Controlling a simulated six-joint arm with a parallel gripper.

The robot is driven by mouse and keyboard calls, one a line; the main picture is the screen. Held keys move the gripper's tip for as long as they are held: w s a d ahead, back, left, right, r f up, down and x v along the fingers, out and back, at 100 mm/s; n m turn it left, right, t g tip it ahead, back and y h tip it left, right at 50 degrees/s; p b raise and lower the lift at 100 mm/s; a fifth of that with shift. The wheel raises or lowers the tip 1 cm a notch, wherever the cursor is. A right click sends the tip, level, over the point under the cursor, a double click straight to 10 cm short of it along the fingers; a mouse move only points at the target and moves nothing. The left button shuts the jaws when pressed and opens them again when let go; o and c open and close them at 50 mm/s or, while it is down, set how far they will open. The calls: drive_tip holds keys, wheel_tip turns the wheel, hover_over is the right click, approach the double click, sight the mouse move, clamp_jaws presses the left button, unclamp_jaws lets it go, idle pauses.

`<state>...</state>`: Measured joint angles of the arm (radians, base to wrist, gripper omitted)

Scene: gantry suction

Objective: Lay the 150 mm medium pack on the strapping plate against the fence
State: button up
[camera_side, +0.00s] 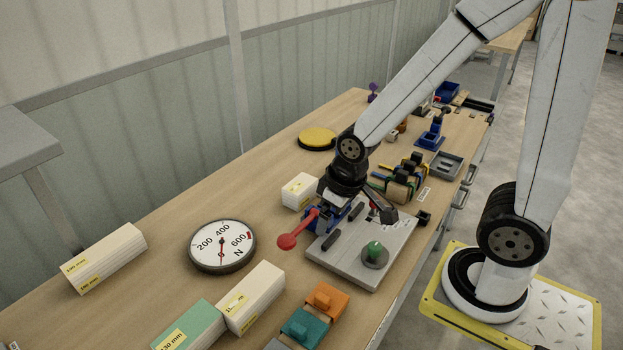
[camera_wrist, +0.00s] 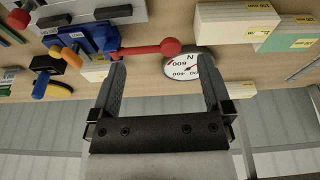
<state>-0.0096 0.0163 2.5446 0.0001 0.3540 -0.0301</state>
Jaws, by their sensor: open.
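The grey strapping plate (camera_side: 335,262) lies on the bench in the side view, with dark bars, a blue clamp (camera_side: 322,218) with a red handle and a green knob on a disc. Part of the plate shows in the wrist view (camera_wrist: 75,14). A cream pack (camera_side: 256,297), likely the 150 mm one, lies on the bench nearer the side camera, beside a green-topped pack; its label is hard to read. It shows top right in the wrist view (camera_wrist: 232,24). My gripper (camera_side: 357,208) is open and empty above the plate; its fingers show in the wrist view (camera_wrist: 161,65).
A long cream pack (camera_side: 105,258) lies at the left and a small one (camera_side: 299,190) behind the clamp. A round force gauge (camera_side: 222,246) lies between. Teal and orange blocks (camera_side: 328,300) sit in front of the plate. The left bench has free room.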

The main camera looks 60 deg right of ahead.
sight(251, 289)
drive_tip(key=w+a+f+n+g, duration=0.1)
drive_tip(key=w+a+f+n, duration=0.2)
drive_tip(key=a+n, duration=0.2)
drive_tip(key=w+a+f+n, duration=0.3)
drive_tip(key=a+f+n, duration=0.1)
drive_tip(key=n, duration=0.2)
drive_tip(key=w+a+f+n+g, duration=0.1)
drive_tip(key=w+a+f+n, duration=0.2)
drive_tip(key=a+n, duration=0.2)
drive_tip(key=shift+w+a+f+n+g, duration=0.3)
drive_tip(key=shift+w+a+f+n, duration=0.05)
drive_tip(key=shift+n, duration=0.45)
drive_tip(key=shift+f, duration=1.3)
drive_tip(key=shift+w+f, duration=0.15)
drive_tip(key=shift+f, duration=2.45)
clamp_jaws()
